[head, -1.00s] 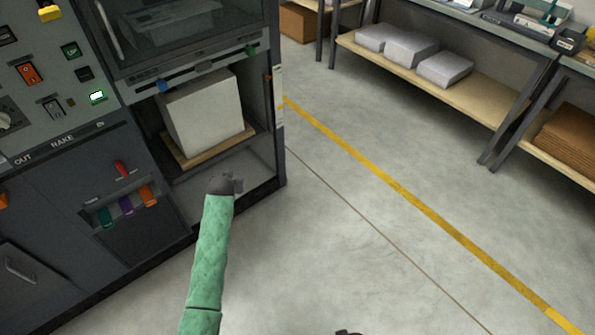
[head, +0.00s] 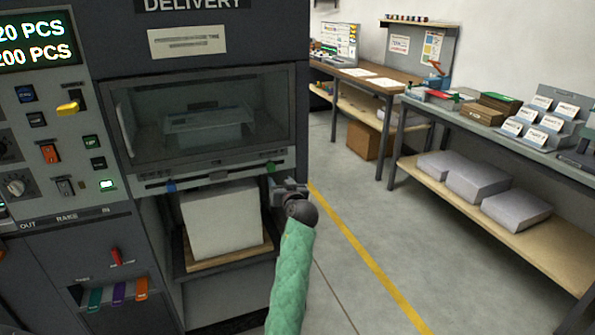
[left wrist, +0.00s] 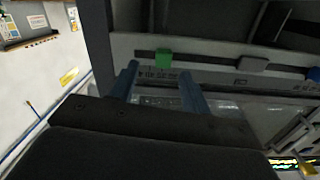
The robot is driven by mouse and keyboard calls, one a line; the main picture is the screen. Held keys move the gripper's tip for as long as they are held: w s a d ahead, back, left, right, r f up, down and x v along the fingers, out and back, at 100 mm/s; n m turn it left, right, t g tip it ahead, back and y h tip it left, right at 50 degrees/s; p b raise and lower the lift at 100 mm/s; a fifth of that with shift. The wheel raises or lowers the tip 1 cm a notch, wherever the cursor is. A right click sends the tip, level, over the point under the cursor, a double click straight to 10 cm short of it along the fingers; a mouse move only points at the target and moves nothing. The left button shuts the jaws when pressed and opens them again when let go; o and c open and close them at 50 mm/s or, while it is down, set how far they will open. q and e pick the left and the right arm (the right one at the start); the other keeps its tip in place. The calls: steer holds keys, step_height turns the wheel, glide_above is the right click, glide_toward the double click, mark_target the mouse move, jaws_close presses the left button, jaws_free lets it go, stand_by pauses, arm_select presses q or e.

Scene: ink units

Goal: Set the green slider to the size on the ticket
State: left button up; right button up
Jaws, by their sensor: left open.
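The green slider (head: 271,167) sits at the right end of a grey scale bar (head: 230,173) under the delivery window. It also shows in the left wrist view (left wrist: 163,58), ahead of and between the fingers. My left gripper (head: 288,186) is open and empty, just below and right of the green slider in the head view. Its two blue fingers (left wrist: 159,72) are spread apart. A pale paper slip (head: 187,41) is fixed below the DELIVERY sign; its small print is too blurred to read. My right gripper is not in view.
A blue slider (head: 170,186) and a grey slider (head: 217,174) share the bar. A white paper stack (head: 221,222) stands on a board below. Control buttons and levers are at left. Open floor (head: 345,285) and benches (head: 490,130) lie at right.

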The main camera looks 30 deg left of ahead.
mark_target(272, 169)
arm_select(q)
steer(key=w+a, duration=0.1)
steer(key=w+a+n+p, duration=0.1)
steer(key=a, duration=0.1)
steer(key=w+a+r+n, duration=0.1)
steer(key=a, duration=0.1)
steer(key=shift+w+y+p, duration=0.3)
steer(key=shift+w+p, duration=0.1)
steer(key=shift+w+a, duration=0.45)
steer(key=shift+a, duration=0.15)
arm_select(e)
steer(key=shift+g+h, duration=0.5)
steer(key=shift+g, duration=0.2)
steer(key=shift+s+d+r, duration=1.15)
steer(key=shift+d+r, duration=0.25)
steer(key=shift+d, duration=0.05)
arm_select(q)
steer(key=shift+c, duration=0.2)
